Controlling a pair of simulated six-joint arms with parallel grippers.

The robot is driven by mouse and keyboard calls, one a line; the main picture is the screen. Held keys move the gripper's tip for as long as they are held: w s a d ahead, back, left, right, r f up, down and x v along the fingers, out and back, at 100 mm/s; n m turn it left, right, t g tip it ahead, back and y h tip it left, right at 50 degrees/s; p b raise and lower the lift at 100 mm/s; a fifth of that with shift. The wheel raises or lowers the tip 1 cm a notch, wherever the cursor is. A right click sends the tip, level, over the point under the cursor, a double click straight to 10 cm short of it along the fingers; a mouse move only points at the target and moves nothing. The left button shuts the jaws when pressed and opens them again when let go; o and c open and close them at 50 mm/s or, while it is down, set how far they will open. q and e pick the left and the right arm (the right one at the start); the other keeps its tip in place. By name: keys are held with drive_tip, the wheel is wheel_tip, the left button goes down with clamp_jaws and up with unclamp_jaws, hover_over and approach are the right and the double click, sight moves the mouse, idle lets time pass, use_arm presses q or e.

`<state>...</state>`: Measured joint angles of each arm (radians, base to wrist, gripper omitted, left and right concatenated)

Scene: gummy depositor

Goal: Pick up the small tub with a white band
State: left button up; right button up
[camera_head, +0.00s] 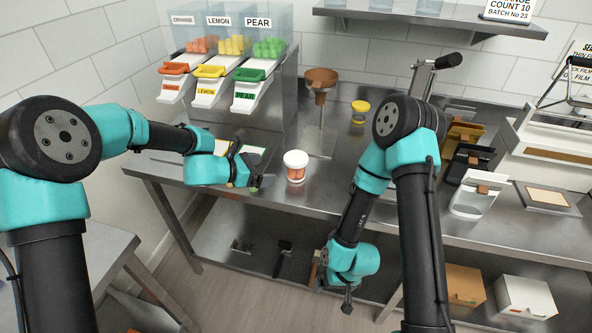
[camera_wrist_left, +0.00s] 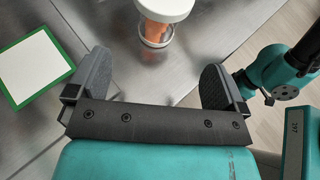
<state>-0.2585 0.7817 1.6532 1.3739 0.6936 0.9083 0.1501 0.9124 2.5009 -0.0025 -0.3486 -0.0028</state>
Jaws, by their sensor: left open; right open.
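The small tub (camera_head: 296,169) stands upright on the steel bench, with a white top band and orange contents showing below. It also shows at the top edge of the left wrist view (camera_wrist_left: 162,10), partly cut off. My left gripper (camera_head: 257,172) is just left of the tub in the head view. In the left wrist view, its two fingers (camera_wrist_left: 157,80) are spread wide with nothing between them, and the tub lies beyond the fingertips. My right gripper (camera_head: 334,283) hangs low in front of the bench, far from the tub; it is open and holds nothing visible.
A yellow-banded tub (camera_head: 360,112) stands farther back, beside a brown funnel on a stand (camera_head: 321,90). Gummy dispensers (camera_head: 226,75) are at the back left. A green-framed card (camera_wrist_left: 32,63) lies left of my left gripper. Black, white and yellow holders fill the bench's right side.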

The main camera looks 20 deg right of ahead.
sight(292, 167)
use_arm(q)
drive_tip(key=x, duration=0.5)
drive_tip(key=shift+w+d+f, duration=0.1)
drive_tip(key=shift+d+f, duration=0.05)
drive_tip(key=shift+d, duration=0.2)
drive_tip(key=shift+x, duration=2.6)
drive_tip(key=shift+w, duration=0.15)
drive_tip(key=c, duration=1.3)
drive_tip(key=shift+c, duration=0.2)
drive_tip(key=shift+r, duration=0.25)
